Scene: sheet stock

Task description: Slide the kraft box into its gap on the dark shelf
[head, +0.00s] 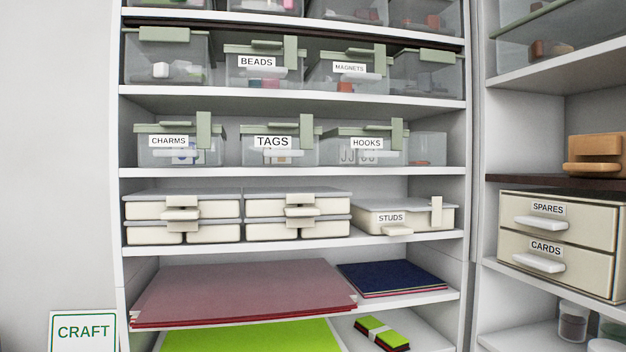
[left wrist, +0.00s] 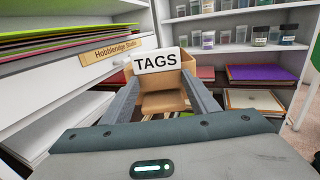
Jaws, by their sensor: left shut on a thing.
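My left gripper (left wrist: 163,88) is seen in the left wrist view, its two grey fingers shut on the kraft box (left wrist: 165,103). The box is tan brown, and a white TAGS label (left wrist: 157,61) shows at its upper edge. Its far side and underside are hidden. The dark shelf (head: 535,182) is a dark brown board at the right of the head view. A tan-brown box (head: 595,155) stands on it near the right picture edge, with bare board to its left. Neither gripper shows in the head view.
A cream drawer unit (head: 557,245) marked SPARES and CARDS stands below the dark shelf. A white upright (head: 476,200) separates it from shelves of clear bins (head: 280,150). In the left wrist view, a shelf edge with a wooden nameplate (left wrist: 108,52) is close on the left.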

